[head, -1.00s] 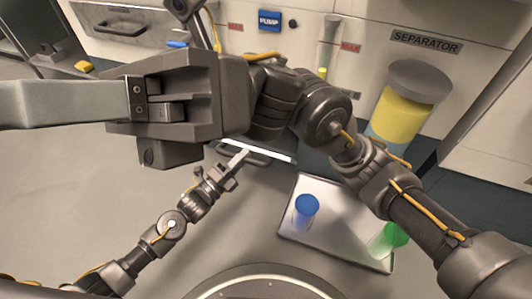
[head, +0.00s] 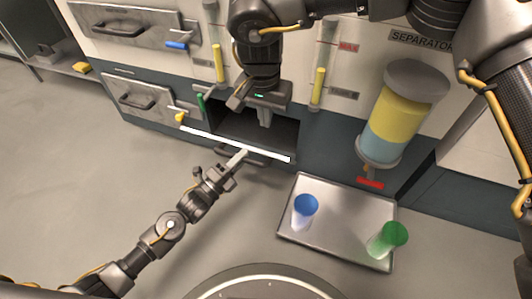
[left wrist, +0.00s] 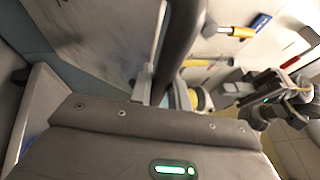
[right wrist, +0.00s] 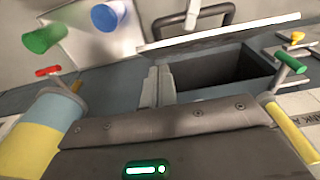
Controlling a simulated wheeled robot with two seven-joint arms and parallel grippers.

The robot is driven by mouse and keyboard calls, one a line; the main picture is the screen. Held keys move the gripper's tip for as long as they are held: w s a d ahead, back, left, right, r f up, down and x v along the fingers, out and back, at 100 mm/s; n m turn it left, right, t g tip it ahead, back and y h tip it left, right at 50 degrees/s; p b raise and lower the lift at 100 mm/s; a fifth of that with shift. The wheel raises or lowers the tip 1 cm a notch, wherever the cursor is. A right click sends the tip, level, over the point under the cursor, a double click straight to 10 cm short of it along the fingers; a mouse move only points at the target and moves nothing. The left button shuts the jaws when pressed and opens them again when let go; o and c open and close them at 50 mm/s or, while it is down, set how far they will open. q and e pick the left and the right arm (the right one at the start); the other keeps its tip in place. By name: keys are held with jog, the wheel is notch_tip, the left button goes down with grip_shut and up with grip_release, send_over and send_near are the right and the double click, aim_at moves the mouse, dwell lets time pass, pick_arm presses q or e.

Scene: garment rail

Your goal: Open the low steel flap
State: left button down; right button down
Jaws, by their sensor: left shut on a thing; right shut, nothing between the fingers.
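The low steel flap shows in the head view as a bright top edge (head: 215,138), tilted out from the cabinet with a dark opening (head: 283,132) behind it. Its bright edge (right wrist: 225,34) and dark handle (right wrist: 222,14) also show in the right wrist view. My left gripper (head: 243,155) is shut on the flap's handle, in front of the edge. The handle bar (left wrist: 182,45) looms large in the left wrist view. My right gripper (head: 265,117) is shut and empty, pointing down at the opening behind the flap edge; its fingers (right wrist: 157,82) are together.
A steel tray (head: 335,225) with a blue-topped cup (head: 305,206) and a green-topped cup (head: 390,236) lies right of the flap. A yellow and blue separator vessel (head: 400,115) hangs above it. A closed drawer (head: 140,98) is left of the opening; floor at left is clear.

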send_over(267, 161)
jog(key=w, duration=0.1)
notch_tip(267, 161, down, 10)
jog(key=shift+r, duration=0.1)
jog(key=f, duration=0.1)
jog(key=s+f, duration=0.1)
jog(key=f, duration=0.1)
jog(key=shift+a, duration=0.1)
jog(key=shift+s+f, duration=0.2)
jog(key=shift+f, duration=0.15)
